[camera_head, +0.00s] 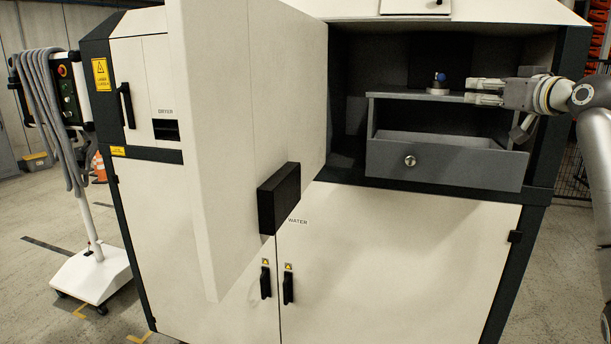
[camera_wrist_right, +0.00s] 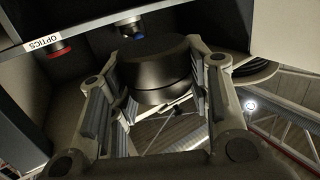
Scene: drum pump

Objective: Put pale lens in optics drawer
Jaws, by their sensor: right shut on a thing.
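My right gripper (camera_head: 472,91) comes in from the right, just above the open drawer, at the level of the grey shelf top. In the right wrist view its fingers (camera_wrist_right: 160,85) are shut on a dark round cylinder (camera_wrist_right: 160,65). I cannot tell from its shaded side whether this is the pale lens. The grey drawer (camera_head: 445,165) with a round knob is pulled out under the shelf. An OPTICS label (camera_wrist_right: 42,42) shows in the right wrist view. My left gripper is not in view.
A red part (camera_wrist_right: 55,50) shows in the right wrist view. The large open cabinet door (camera_head: 255,100) with a black block fills the left of the opening.

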